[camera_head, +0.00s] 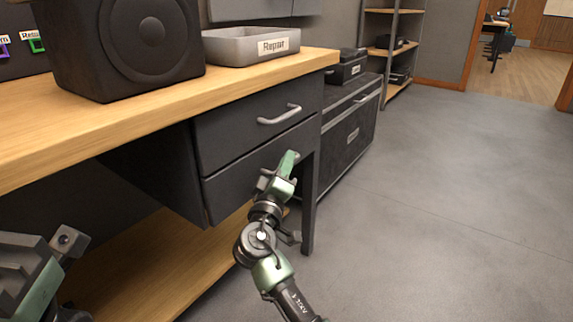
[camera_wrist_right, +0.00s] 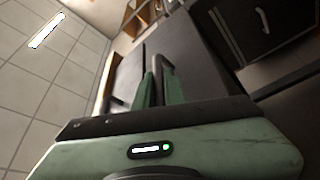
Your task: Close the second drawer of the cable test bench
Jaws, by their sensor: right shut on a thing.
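The bench's dark grey second drawer (camera_head: 235,178) is the lower of two under the wooden top. It looks nearly flush with the upper drawer (camera_head: 225,128); any small gap is hard to judge. My right gripper (camera_head: 287,163) is at the right part of its front and covers its handle. In the right wrist view my green fingers (camera_wrist_right: 160,88) are shut around the dark handle bar (camera_wrist_right: 165,68), close to the drawer front (camera_wrist_right: 185,50). My left gripper (camera_head: 65,240) is partly in view at the lower left, away from the drawers; its jaw state is unclear.
On the benchtop (camera_head: 130,112) stand a black speaker (camera_head: 150,40) and a grey tray (camera_head: 235,47) labelled Repair. A bench leg (camera_head: 308,205) is just right of my right gripper. A dark case (camera_head: 352,140) stands beyond it. The floor (camera_head: 440,220) at right is clear.

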